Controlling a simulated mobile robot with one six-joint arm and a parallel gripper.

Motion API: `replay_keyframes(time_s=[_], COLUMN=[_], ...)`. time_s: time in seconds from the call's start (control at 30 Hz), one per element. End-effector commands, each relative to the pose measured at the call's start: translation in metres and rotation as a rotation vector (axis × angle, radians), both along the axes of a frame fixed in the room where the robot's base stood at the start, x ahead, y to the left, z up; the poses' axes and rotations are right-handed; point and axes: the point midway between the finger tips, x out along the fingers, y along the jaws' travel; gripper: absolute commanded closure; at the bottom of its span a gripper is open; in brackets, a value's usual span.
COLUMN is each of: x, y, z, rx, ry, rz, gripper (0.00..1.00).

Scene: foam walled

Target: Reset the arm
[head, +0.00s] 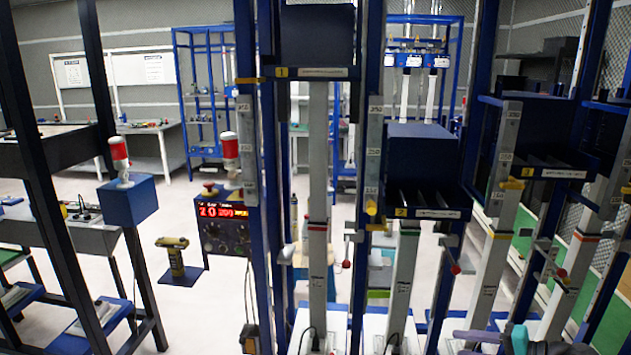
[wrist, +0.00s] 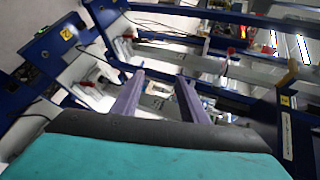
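In the wrist view my gripper (wrist: 161,85) shows as two purple fingers spread apart, with nothing between them. Behind the fingers is a black and teal body. In the head view part of my arm (head: 520,340), teal and purple, shows at the bottom right edge, in front of the white bases of the posts. No separate task object is seen.
Blue frames with grey posts (head: 318,200) stand close in front, with numbered blue boxes (head: 422,155) on them. A control panel (head: 222,225) with red digits and a blue box with a red-capped lamp (head: 128,200) are at left. Pale floor (head: 190,310) is open between.

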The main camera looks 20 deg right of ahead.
Motion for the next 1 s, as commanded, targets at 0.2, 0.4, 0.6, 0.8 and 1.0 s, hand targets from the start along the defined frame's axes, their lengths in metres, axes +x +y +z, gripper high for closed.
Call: replay_keyframes(time_s=[0.2, 0.4, 0.6, 0.8, 1.0], x=[0.025, 0.036, 0.037, 0.028, 0.011], y=[0.056, 0.107, 0.158, 0.207, 0.252], z=[-0.061, -0.114, -0.164, -0.211, -0.254], rx=[0.002, -0.018, -0.052, -0.104, -0.171], ry=[0.136, 0.257, 0.375, 0.486, 0.591], rz=[0.093, 0.182, 0.274, 0.372, 0.475], gripper=[0.6, 0.6, 0.6, 0.6, 0.6])
